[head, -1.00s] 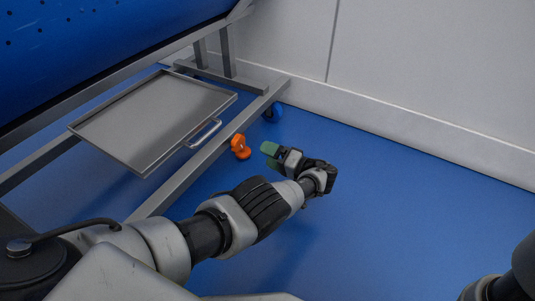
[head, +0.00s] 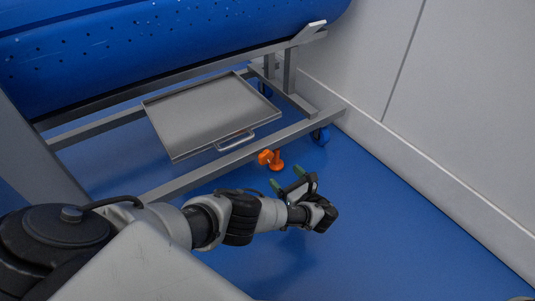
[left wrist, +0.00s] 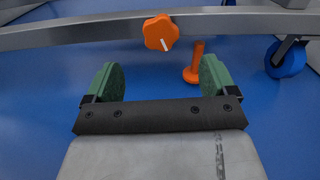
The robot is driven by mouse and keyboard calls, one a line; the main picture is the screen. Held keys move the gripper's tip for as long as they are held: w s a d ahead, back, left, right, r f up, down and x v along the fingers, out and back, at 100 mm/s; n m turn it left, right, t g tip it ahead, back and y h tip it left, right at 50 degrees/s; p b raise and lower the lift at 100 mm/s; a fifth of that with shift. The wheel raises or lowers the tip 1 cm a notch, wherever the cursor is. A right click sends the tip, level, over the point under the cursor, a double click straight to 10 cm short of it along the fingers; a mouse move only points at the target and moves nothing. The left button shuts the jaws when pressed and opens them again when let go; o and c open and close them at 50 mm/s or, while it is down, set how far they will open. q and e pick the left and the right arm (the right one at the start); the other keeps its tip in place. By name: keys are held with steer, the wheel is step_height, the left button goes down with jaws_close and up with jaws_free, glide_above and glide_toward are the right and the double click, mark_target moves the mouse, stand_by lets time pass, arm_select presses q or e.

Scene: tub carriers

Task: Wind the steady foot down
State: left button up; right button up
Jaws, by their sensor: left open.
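The steady foot is orange, with a round lobed knob (left wrist: 161,33) bearing a white mark on the carrier's lower rail and a post with a round pad (left wrist: 192,68) just right of it. In the head view the orange knob (head: 264,157) and foot (head: 277,163) show at the rail's front. Whether the pad touches the floor I cannot tell. My left gripper (head: 288,189) is open and empty, with green finger pads apart. It is in front of the knob, which appears between and beyond the fingers (left wrist: 158,80) in the left wrist view. My right gripper is not in view.
The carrier's grey frame rail (head: 190,184) runs across, with a blue caster (head: 320,136) right of the foot. A metal tray with a handle (head: 208,115) sits under the blue perforated tub (head: 150,50). A white wall (head: 440,130) stands at right. Blue floor in front is clear.

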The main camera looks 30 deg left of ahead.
mark_target(267, 157)
arm_select(q)
steer(key=b+x, duration=0.4)
steer(key=x, duration=0.5)
steer(key=shift+w+a+f+b, duration=0.1)
steer(key=shift+a+f+b, duration=0.15)
steer(key=shift+b, duration=0.1)
steer(key=shift+w+a+r, duration=0.2)
steer(key=shift+w+a, duration=0.05)
steer(key=shift+a, duration=0.3)
steer(key=c, duration=0.9)
